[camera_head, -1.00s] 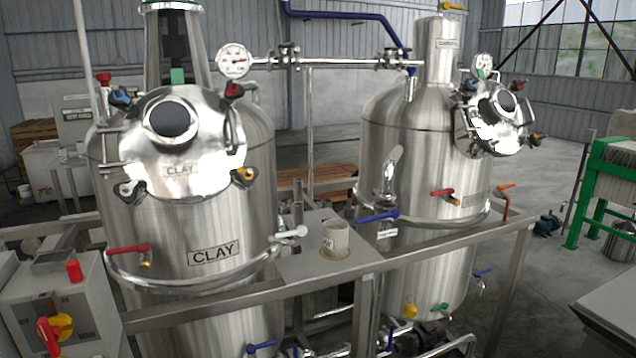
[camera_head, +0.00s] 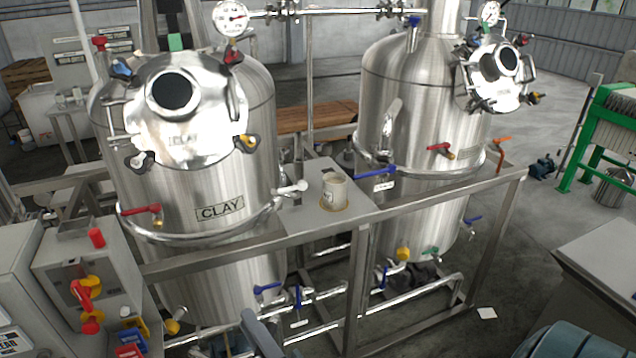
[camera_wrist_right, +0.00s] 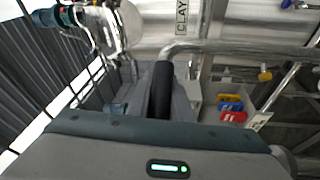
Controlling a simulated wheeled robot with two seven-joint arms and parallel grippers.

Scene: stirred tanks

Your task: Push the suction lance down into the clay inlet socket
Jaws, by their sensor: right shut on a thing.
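The clay tank (camera_head: 222,255) is the steel vessel at left in the head view, with a CLAY label. A beaker-like pot (camera_head: 334,192) stands on the small plate to its right. I cannot make out which fitting is the clay inlet socket. In the head view only a grey part of my right gripper (camera_head: 262,335) shows at the bottom edge, in front of the clay tank's lower pipes. My left gripper is out of view.
A second steel tank (camera_head: 415,110) stands at right. A frame rail (camera_head: 430,212) runs in front of both tanks. A control box (camera_head: 85,275) with red and yellow knobs is at lower left. Open floor (camera_head: 540,215) lies at right.

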